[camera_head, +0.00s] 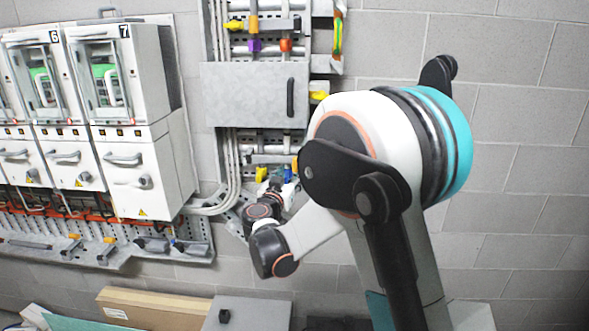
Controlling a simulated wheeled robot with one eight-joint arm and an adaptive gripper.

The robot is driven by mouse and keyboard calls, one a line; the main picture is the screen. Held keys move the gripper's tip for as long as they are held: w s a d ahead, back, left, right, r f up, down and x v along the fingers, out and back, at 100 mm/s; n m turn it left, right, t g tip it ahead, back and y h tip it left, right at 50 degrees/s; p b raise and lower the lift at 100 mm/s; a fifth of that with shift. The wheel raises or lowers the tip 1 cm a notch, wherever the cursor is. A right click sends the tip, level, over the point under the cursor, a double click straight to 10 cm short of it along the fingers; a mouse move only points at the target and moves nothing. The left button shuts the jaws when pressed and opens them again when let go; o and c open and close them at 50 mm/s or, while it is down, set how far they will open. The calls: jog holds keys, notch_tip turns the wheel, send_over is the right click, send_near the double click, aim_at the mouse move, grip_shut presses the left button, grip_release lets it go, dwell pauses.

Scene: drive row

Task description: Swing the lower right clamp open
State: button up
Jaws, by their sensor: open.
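My arm reaches in from the right, and its wrist hangs before the lower part of the wall panel. My gripper (279,185) is small in the picture, open, and partly covered by my wrist and arm. I cannot tell which of these is the lower right clamp, as my arm hides the panel's lower right. Contact between gripper and fittings cannot be made out. Another yellow piece (319,95) sits right of the grey cover.
The grey cover (245,95) with a black handle is above my gripper. Purple (254,46) and orange (286,45) pieces are higher up. White drive cabinets (120,75) stand left. Boards (150,308) and a grey box (247,315) lie below. Bare block wall (530,130) is at right.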

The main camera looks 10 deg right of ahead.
jog(key=x, duration=0.5)
grip_shut()
